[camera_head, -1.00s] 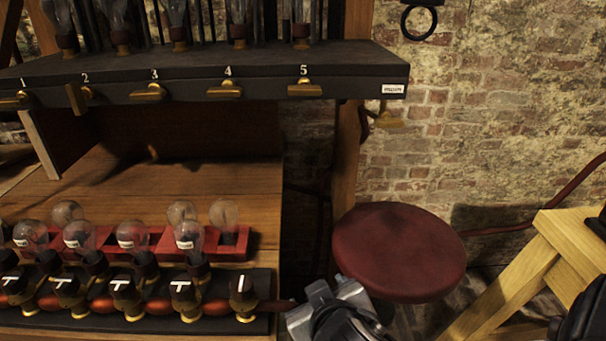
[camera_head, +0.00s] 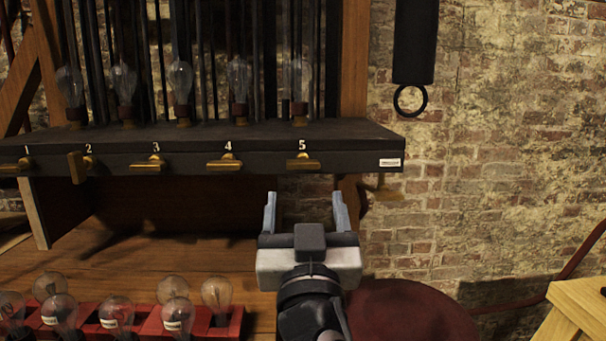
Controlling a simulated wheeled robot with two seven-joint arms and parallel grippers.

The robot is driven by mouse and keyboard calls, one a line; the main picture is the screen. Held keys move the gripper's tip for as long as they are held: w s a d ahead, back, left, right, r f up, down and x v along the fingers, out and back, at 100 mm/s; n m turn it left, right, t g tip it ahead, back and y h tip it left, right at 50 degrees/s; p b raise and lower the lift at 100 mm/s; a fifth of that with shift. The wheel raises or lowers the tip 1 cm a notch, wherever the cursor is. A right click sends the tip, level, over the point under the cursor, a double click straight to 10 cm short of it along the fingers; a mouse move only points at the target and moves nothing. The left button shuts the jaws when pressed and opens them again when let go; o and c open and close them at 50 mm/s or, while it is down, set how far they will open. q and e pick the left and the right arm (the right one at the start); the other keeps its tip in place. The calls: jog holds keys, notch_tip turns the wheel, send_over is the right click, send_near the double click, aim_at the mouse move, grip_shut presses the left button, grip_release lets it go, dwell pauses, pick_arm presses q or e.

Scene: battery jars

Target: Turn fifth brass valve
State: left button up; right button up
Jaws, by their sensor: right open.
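The fifth brass valve (camera_head: 303,164) is a horizontal brass handle under the white number 5 on the front edge of the dark shelf (camera_head: 360,146). Valves 1 (camera_head: 18,167), 3 (camera_head: 150,165) and 4 (camera_head: 225,163) also have level handles. Valve 2 (camera_head: 77,167) has its handle turned upright. My right gripper (camera_head: 306,210) is open and empty, its two grey fingers pointing up. In the picture it is just below the fifth valve, apart from it. My left gripper is not in view.
Glass bulbs (camera_head: 240,80) stand on the shelf above the valves. A red rack (camera_head: 235,322) with bulbs sits on the wooden desk at lower left. A round red stool (camera_head: 420,312) is at lower right. A dark cylinder with a ring (camera_head: 412,45) hangs by the brick wall.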

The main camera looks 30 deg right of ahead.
aim_at(304, 169)
jog(key=p+x, duration=0.2)
jog(key=x, duration=0.7)
jog(key=shift+w+d+r, duration=0.15)
jog(key=shift+w, duration=0.1)
jog(key=c, duration=1)
